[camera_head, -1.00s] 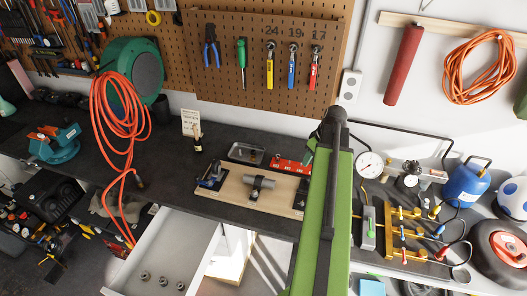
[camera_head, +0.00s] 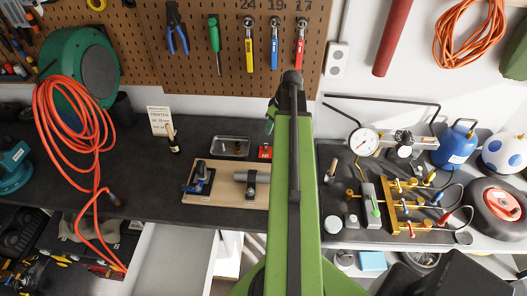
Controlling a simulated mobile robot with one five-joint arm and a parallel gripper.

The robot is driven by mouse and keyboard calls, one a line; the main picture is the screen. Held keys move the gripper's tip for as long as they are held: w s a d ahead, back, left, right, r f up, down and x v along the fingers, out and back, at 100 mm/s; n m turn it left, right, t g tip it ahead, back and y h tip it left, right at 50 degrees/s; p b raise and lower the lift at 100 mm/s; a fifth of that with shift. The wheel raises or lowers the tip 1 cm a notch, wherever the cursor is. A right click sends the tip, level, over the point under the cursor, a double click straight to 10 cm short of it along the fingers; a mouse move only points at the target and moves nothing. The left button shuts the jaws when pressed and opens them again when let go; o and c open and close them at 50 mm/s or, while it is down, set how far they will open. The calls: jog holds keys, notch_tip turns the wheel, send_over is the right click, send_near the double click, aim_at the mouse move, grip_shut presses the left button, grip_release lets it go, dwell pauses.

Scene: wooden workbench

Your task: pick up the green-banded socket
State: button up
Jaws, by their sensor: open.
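I cannot make out the green-banded socket in this view. The open white drawer (camera_head: 170,252) shows at the bottom left, cut off by the lower edge; the part of its floor in view is bare. My green arm rises up the middle of the picture and hides part of the bench behind it. My gripper's fingertips cannot be seen.
A wooden board (camera_head: 225,196) with clamped parts and a metal tray (camera_head: 231,147) lie left of my arm. A gauge (camera_head: 363,140) and brass manifold (camera_head: 402,205) stand right. The dark bench (camera_head: 140,190) is clear between hose and board.

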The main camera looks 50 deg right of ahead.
jog(key=b, duration=0.8)
send_over(266, 145)
jog(key=s, duration=0.2)
jog(key=x, duration=0.3)
jog(key=s+x, duration=0.1)
jog(key=x, duration=0.2)
jog(key=s+x, duration=0.1)
jog(key=x, duration=0.2)
jog(key=shift+f, duration=0.25)
jog(key=shift+s+r+p, duration=0.1)
jog(key=shift+r+p, duration=0.05)
jog(key=shift+p, duration=0.15)
jog(key=b+x, duration=0.5)
jog(key=shift+a+f, duration=0.25)
jog(key=shift+r, duration=0.15)
jog(key=shift+c, duration=0.5)
grip_shut()
